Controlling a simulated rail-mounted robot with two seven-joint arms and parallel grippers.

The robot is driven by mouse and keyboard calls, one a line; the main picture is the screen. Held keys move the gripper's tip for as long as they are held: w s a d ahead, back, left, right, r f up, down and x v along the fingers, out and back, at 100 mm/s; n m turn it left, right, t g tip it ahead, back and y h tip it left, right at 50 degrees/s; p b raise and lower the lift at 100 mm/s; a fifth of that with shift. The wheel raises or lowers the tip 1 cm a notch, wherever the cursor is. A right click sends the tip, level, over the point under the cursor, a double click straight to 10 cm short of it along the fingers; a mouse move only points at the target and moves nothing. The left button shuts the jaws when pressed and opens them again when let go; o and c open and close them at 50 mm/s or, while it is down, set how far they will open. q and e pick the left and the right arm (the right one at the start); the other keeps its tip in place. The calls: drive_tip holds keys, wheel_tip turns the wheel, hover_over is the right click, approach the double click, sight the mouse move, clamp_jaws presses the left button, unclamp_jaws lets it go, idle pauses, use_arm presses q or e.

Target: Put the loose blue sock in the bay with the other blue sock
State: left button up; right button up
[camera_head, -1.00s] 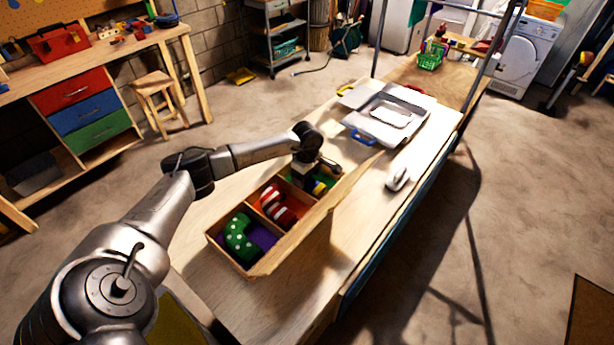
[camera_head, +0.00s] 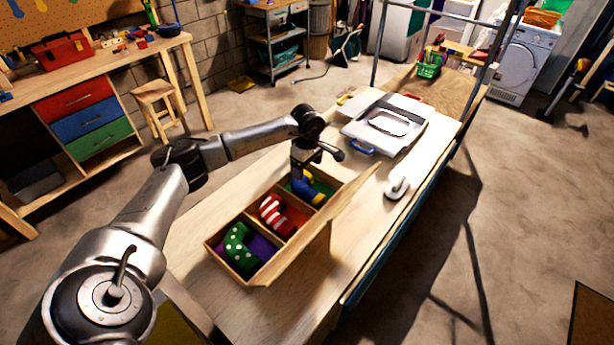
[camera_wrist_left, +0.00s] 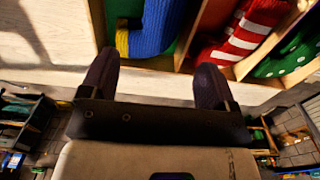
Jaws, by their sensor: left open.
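A wooden three-bay box (camera_head: 212,247) stands on the workbench. Its far bay, with a green floor, holds blue sock fabric with yellow ends (camera_head: 304,191); whether this is one blue sock or two overlapping, I cannot tell. The blue fabric also shows at the top of the left wrist view (camera_wrist_left: 158,25). My left gripper (camera_head: 299,172) is just above that bay, partly hiding it. In the left wrist view its fingers (camera_wrist_left: 155,82) are apart, with nothing between the tips. No blue sock shows elsewhere on the bench. My right gripper is not in view.
The middle bay holds a red-and-white striped sock (camera_head: 272,213), the near bay a green dotted sock (camera_head: 237,247). A board-like panel (camera_head: 318,225) runs along the box's right side. A grey-white case (camera_head: 385,122) and a white iron-like object (camera_head: 397,188) lie further along the bench.

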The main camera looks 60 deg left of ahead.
use_arm(q)
wheel_tip(320, 180, up, 4)
drive_tip(key=shift+r, duration=0.1)
idle(0.9)
